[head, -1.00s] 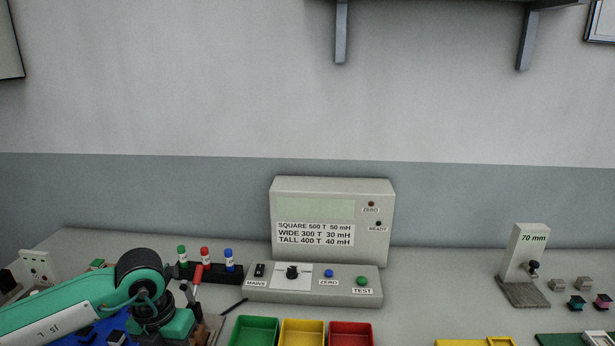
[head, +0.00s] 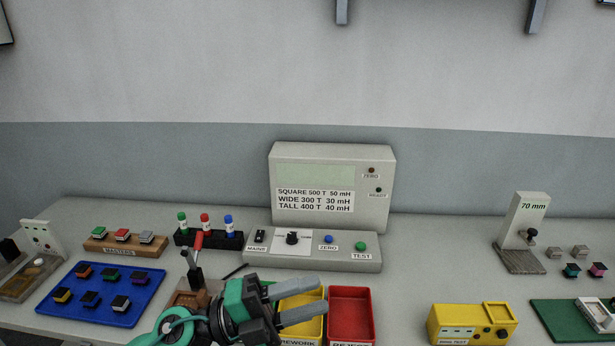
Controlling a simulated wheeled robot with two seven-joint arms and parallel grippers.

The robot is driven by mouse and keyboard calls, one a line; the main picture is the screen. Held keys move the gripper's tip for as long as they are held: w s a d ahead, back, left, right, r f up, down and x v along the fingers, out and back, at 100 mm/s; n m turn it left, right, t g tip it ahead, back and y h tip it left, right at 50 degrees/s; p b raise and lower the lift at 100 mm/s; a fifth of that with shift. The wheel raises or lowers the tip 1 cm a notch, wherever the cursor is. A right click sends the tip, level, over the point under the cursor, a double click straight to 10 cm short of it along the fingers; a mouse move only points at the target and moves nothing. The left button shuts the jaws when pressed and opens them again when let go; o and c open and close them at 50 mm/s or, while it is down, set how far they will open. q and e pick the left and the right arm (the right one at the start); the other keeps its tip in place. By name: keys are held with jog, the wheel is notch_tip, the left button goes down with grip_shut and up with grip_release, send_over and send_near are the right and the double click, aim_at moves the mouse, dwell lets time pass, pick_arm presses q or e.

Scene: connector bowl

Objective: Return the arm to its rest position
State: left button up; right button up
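My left gripper (head: 296,302) is in the head view at the bottom centre, its arm coming in from the lower left. Its two grey fingers point right and stand apart, with nothing seen between them. It is in front of the yellow bin (head: 312,328) and hides part of that bin and what lies to its left. My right gripper is not in view.
A red bin (head: 350,306) stands right of the gripper. The grey tester (head: 331,193) stands behind. A blue tray (head: 103,313) with several small parts is at left. A yellow box (head: 470,325) and a green mat (head: 553,322) are at right.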

pick_arm(q)
jog(key=w+a+n+t+y, duration=0.6)
jog(key=a+n+t+y, duration=0.2)
jog(key=n+t, duration=0.9)
jog(key=a+f+n+g+y, duration=0.4)
jog(key=a+f+n+y, duration=0.7)
jog(key=f, duration=0.4)
jog(key=s+a+f+n+g+y, duration=0.1)
jog(key=s+a+f+n+g, duration=0.1)
jog(key=s+f+g, duration=0.7)
jog(key=s+a+f+n+g+y, duration=0.1)
jog(key=s+a+f+g, duration=0.15)
jog(key=s+f, duration=0.75)
jog(key=s+d+f+g, duration=0.1)
jog(key=s+f+g, duration=0.15)
jog(key=f, duration=2.55)
jog(key=s+a+f+g, duration=0.1)
jog(key=s+a+f, duration=0.2)
jog(key=s+f, duration=1.7)
jog(key=shift+a+f, duration=0.2)
jog(key=shift+f, duration=0.15)
